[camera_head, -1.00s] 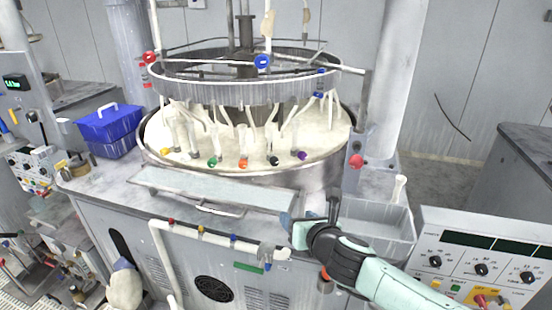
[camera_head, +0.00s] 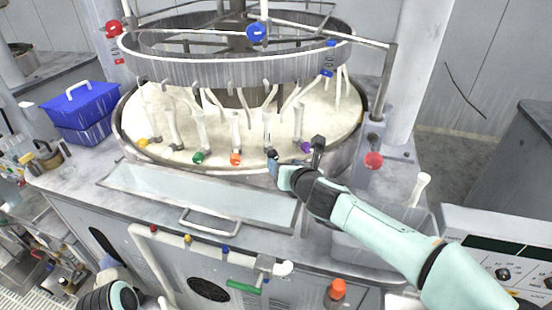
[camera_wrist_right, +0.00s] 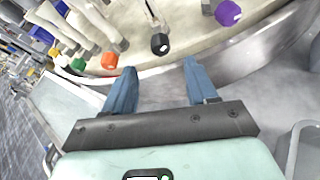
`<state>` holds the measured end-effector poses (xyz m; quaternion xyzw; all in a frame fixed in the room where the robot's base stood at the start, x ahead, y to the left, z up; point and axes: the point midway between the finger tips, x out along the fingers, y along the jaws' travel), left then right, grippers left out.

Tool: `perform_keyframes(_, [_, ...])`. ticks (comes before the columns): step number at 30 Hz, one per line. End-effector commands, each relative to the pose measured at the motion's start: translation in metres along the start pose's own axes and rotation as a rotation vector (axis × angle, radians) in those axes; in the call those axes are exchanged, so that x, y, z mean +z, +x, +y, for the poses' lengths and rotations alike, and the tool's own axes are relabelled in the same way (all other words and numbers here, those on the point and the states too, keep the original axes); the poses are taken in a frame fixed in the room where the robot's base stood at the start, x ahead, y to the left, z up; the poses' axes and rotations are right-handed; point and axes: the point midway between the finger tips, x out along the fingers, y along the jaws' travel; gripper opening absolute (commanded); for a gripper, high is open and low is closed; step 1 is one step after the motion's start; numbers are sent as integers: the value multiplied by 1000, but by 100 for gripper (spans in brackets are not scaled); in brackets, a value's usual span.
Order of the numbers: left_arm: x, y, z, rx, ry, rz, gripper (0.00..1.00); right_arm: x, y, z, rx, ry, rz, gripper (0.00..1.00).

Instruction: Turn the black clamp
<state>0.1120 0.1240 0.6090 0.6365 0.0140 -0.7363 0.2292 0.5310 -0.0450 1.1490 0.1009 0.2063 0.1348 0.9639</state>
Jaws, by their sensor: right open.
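The black clamp (camera_wrist_right: 160,43) is a round black knob at the foot of a white post on the cream platen. In the head view the black clamp (camera_head: 272,154) shows just beyond my right fingertips. My right gripper (camera_head: 279,172) reaches in from the lower right over the machine's front edge. In the wrist view my right gripper (camera_wrist_right: 158,66) is open and empty, its two blue fingers apart. The black knob lies ahead of the gap between the fingertips, apart from both. My left gripper does not show.
An orange clamp (camera_wrist_right: 109,60) stands left of the black one and a purple clamp (camera_wrist_right: 228,13) right of it. A metal rim (camera_head: 135,163) edges the platen. A raised ring (camera_head: 220,70) hangs above. A red knob (camera_head: 373,160) stands to the right.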

Motion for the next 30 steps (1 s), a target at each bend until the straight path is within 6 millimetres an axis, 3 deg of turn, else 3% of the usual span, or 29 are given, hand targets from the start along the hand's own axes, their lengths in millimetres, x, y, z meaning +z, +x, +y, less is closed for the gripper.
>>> perform_keyframes(3, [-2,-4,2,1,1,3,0,0,26,1,0,-1,2,57])
perform_keyframes(9, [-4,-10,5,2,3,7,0,2,56,0,0,-1,0,57])
perform_keyframes(15, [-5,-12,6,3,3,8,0,1,68,0,0,-1,-1,57])
perform_keyframes(23, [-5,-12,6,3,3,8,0,1,69,0,0,-1,-1,57])
perform_keyframes(28, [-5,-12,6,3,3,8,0,1,69,0,-1,-1,-1,5])
perform_keyframes(30, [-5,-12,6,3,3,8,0,1,69,0,-1,-1,-1,1])
